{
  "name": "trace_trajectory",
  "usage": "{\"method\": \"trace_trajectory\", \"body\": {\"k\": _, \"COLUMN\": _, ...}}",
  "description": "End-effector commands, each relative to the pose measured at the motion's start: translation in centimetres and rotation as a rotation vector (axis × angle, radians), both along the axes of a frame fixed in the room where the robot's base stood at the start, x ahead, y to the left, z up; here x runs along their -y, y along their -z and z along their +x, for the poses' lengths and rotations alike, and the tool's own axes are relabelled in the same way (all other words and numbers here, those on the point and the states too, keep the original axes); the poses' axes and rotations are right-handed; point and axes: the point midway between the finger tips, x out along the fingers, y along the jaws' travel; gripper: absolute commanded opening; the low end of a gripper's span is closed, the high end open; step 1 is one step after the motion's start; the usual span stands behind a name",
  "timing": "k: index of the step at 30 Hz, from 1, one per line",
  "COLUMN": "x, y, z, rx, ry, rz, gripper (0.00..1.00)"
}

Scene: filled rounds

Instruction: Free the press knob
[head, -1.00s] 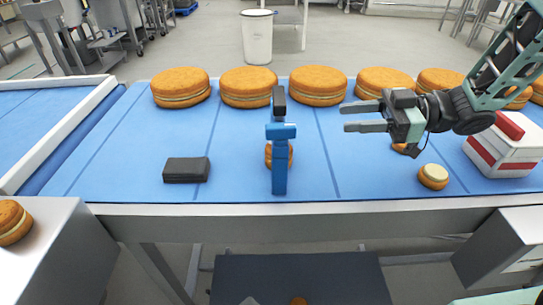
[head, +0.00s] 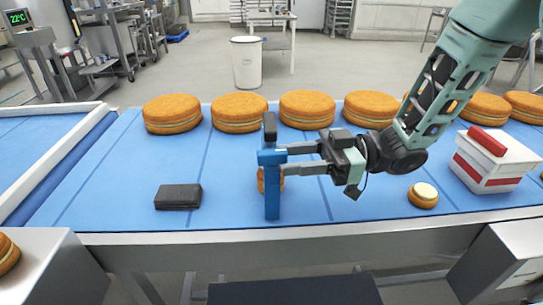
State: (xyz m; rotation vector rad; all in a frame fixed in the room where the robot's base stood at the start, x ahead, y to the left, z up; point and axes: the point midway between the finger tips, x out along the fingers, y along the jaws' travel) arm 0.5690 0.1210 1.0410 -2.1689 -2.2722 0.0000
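The press, a narrow blue upright (head: 272,206), stands near the front edge of the blue belt in the head view. It has a brighter blue crosspiece, and a black piece (head: 269,127), perhaps its knob, rises above that. A small filled round (head: 261,181) is partly hidden behind the upright. My gripper (head: 285,160) comes in from the right with its two fingers apart and nothing seen between them. Its fingertips are right beside the upright, by the crosspiece and just below it. I cannot tell whether they touch it.
Large filled rounds (head: 238,113) line the belt's back edge. A dark block (head: 178,197) lies to the left. A small round (head: 423,196) and a white-and-red box with a red top (head: 493,165) are to the right. Belt (head: 110,190) is clear around the dark block.

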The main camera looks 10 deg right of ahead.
Motion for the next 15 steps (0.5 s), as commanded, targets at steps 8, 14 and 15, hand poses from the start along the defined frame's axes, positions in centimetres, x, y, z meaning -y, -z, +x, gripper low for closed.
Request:
{"method": "trace_trajectory", "body": {"k": 8, "x": -3.7, "y": -0.1, "z": -0.2, "rx": 0.001, "ry": -0.001, "rz": -0.001, "gripper": 0.4}}
{"method": "trace_trajectory", "body": {"k": 14, "x": -4.3, "y": 0.0, "z": -0.2, "rx": 0.001, "ry": 0.001, "rz": 0.0, "gripper": 0.4}}
{"method": "trace_trajectory", "body": {"k": 15, "x": -4.3, "y": 0.0, "z": -0.2, "rx": 0.001, "ry": 0.001, "rz": 0.0, "gripper": 0.4}}
